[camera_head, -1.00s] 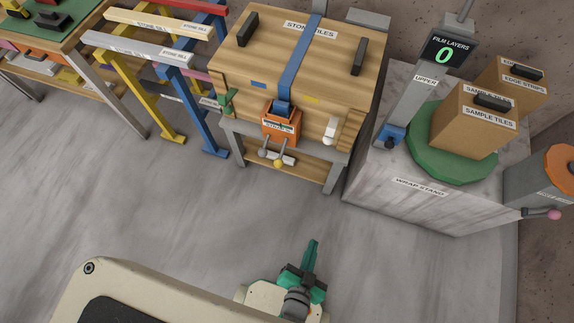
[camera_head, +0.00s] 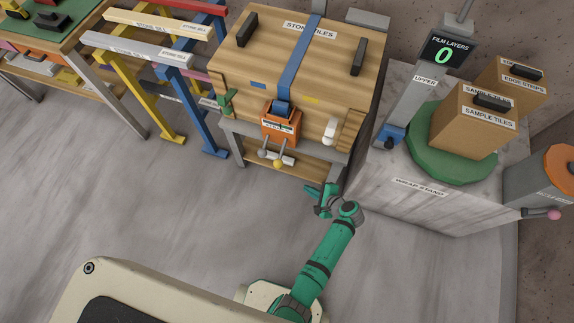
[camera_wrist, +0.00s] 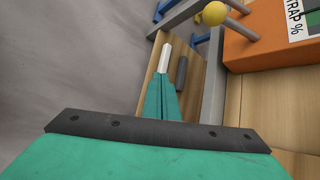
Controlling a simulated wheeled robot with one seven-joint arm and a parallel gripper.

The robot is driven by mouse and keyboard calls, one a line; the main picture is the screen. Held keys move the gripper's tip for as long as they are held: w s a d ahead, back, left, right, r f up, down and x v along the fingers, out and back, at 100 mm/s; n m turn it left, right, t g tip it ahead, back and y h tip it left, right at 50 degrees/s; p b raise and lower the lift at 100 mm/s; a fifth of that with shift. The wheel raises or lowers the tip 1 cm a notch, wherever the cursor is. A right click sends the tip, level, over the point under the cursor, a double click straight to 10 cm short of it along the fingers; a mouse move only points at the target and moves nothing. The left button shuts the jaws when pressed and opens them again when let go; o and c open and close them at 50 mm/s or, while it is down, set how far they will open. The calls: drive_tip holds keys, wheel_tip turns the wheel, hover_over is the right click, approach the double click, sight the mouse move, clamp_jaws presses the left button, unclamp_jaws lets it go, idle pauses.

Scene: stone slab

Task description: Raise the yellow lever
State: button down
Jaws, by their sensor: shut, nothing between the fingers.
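The yellow lever shows as a yellow ball knob (camera_head: 278,163) below the orange strap box (camera_head: 281,126) on the front of the wooden stone tiles crate (camera_head: 290,75). In the wrist view the yellow knob (camera_wrist: 215,13) is at the top, beside the orange box (camera_wrist: 262,38). A grey knob (camera_head: 262,153) sits just left of the yellow one. My gripper (camera_head: 309,188) is to the lower right of the yellow knob, apart from it. In the wrist view its fingers (camera_wrist: 164,62) are closed together with nothing between them.
The crate stands on a grey-framed bench (camera_head: 240,170) with a lower wooden shelf. The wrap stand (camera_head: 400,185) is close on the right of my arm. Coloured racks (camera_head: 165,95) stand to the left. The floor in front is clear.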

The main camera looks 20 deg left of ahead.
sight(282, 153)
drive_tip(key=w+a+r+y, duration=0.2)
drive_tip(key=w+r, duration=0.2)
drive_tip(key=w, duration=0.1)
drive_tip(key=shift+a+r+m+g+y, duration=0.2)
drive_tip(key=shift+r+m+g+y, duration=0.1)
drive_tip(key=shift+r+m, duration=0.1)
drive_tip(key=shift+a+f, duration=0.1)
drive_tip(key=shift+f, duration=0.05)
drive_tip(key=x, duration=1)
drive_tip(key=shift+s+a+r, duration=0.2)
drive_tip(key=shift+s+r, duration=0.1)
drive_tip(key=shift+r, duration=0.3)
drive_tip(key=shift+s+a+r, duration=0.15)
drive_tip(key=shift+s+r, duration=0.1)
drive_tip(key=shift+r, duration=0.3)
drive_tip(key=shift+s+a+r, duration=0.2)
drive_tip(key=shift+s+r, duration=0.1)
drive_tip(key=shift+r, duration=0.3)
drive_tip(key=shift+d, duration=0.15)
